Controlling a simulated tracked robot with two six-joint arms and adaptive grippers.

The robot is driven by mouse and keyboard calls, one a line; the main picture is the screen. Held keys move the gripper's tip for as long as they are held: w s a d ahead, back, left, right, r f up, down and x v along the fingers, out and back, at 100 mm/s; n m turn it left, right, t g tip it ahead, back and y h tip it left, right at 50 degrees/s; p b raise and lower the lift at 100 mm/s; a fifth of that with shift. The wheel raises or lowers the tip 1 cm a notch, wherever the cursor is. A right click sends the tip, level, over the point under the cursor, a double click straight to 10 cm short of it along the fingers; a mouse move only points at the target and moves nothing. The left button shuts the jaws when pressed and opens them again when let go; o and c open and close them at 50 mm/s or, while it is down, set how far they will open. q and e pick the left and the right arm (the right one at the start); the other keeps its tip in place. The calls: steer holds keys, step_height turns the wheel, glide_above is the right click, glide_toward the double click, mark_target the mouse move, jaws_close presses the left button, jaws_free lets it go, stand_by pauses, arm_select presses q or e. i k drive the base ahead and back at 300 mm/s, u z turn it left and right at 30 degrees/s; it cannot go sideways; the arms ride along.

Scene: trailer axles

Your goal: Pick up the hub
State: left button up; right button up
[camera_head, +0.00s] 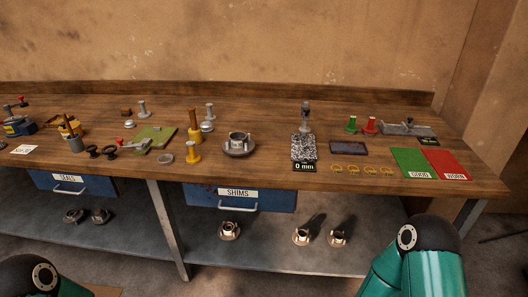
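A round metal part that looks like a hub (239,140) sits on the workbench near the middle, with a wide round base. Similar flanged metal parts stand on the lower shelf: one part (229,231) below the shims drawer, a second part (302,236) and a third part (339,239) to its right. I cannot tell which of these is the task's hub. Only teal links of my arms show at the bottom left and bottom right edges. Both grippers are out of view.
The wooden workbench (265,165) holds several tools, a green mat (155,137), a speckled plate (303,148), and green (411,163) and red (446,164) cards. Blue drawers, including the shims drawer (270,200), hang below it. A leg stands left of that drawer.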

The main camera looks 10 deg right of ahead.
mark_target(238, 144)
steer(key=u, duration=0.15)
steer(key=i, duration=0.9)
steer(key=z, duration=0.2)
steer(key=k, duration=0.75)
steer(key=u, duration=0.25)
steer(key=i, duration=0.55)
steer(key=z, duration=0.05)
